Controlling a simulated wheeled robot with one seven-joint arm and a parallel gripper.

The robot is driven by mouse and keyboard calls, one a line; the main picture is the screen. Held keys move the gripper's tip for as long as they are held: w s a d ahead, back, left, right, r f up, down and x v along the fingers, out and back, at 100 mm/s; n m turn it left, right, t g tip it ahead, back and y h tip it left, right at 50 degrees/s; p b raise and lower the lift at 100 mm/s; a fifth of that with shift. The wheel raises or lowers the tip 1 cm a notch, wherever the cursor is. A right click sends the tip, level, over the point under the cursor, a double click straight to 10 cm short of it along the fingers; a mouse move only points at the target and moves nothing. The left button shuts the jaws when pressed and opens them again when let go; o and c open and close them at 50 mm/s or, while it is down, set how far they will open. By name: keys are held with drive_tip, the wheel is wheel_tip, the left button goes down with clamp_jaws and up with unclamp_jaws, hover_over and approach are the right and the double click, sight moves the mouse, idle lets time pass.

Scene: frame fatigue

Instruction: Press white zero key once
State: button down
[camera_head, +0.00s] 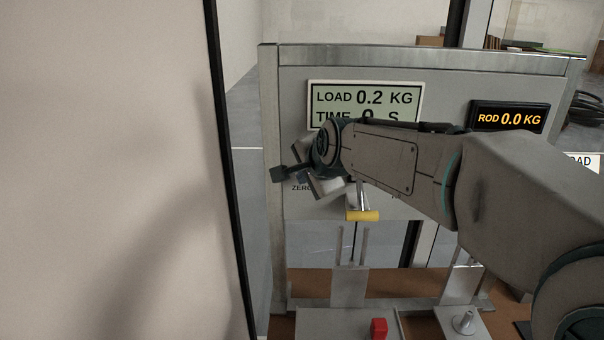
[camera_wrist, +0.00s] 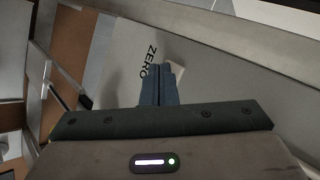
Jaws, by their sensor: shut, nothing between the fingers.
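The grey panel (camera_head: 420,75) carries a "ZERO" label (camera_head: 301,188), partly covered by my gripper in the head view.
A black display (camera_head: 508,118) with amber digits reads ROD 0.0 KG. A red block (camera_head: 379,328) is at the bottom. A large pale surface with a black edge (camera_head: 228,170) closes off the left.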

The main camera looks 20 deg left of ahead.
idle(0.5)
drive_tip(key=shift+s+d+b, duration=0.2)
drive_tip(key=shift+s+b, duration=0.15)
drive_tip(key=shift+s, duration=0.35)
drive_tip(key=s+b, duration=0.1)
drive_tip(key=s, duration=0.1)
drive_tip(key=s+d+b, duration=0.1)
drive_tip(key=s, duration=0.2)
drive_tip(key=shift+d, duration=0.1)
idle(0.5)
